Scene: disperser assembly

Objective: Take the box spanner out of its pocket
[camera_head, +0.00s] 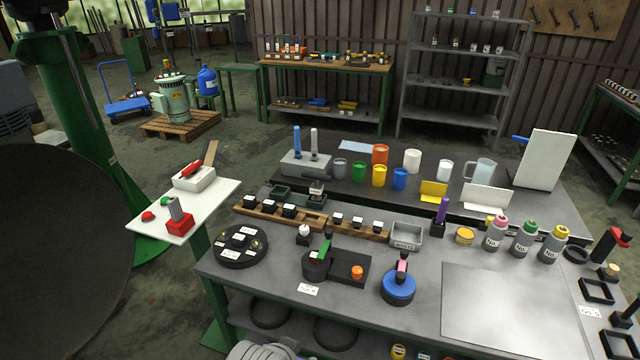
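I cannot tell for certain which item is the box spanner. A grey block (294,164) at the back left of the bench holds two upright rods, a blue one (297,141) and a light grey one (314,142). Farther right, a purple-handled tool (442,210) stands upright in a small dark holder (438,229). A green-handled piece (324,250) stands in a round black holder (316,266). No pocket can be read clearly at this size. Neither of my grippers shows in this view.
The grey bench (235,272) carries a round black tray (230,258), a blue disc with a pink-topped handle (398,286), a metal waste bin (406,232) and several bottles (523,240). A bare metal plate (510,305) lies front right. A white side table (210,207) stands left.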

